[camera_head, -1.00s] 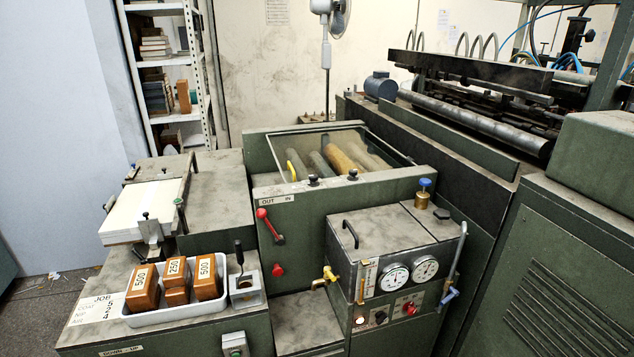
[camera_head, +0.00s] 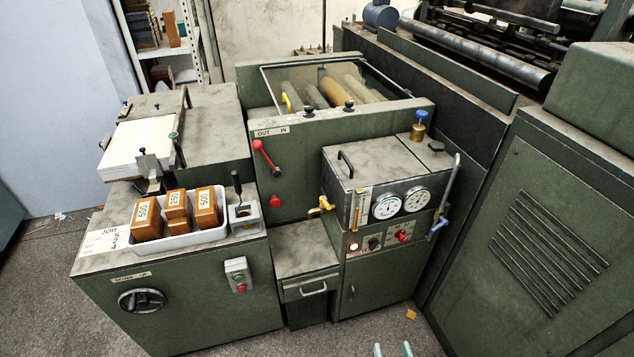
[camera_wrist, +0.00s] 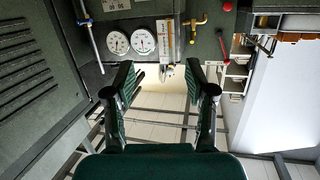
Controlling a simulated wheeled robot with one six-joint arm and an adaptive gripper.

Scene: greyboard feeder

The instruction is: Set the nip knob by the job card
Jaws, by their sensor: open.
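I cannot tell which control is the nip knob. Two black knobs (camera_head: 335,109) sit on the front rim of the roller box. A black knob (camera_head: 374,243) and a red knob (camera_head: 400,236) are on the panel under two round gauges (camera_head: 386,206). My gripper (camera_wrist: 160,82) is open and empty in the wrist view, apart from everything; the gauges (camera_wrist: 131,41) show upside down beyond it.
A red-balled lever (camera_head: 265,157) stands by the OUT/IN label. A black dial (camera_head: 141,300) is on the left cabinet front. The white tray (camera_head: 180,243) holds several brown blocks. A bent pipe handle (camera_head: 447,195) juts at the gauge box's right. The floor in front is mostly clear.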

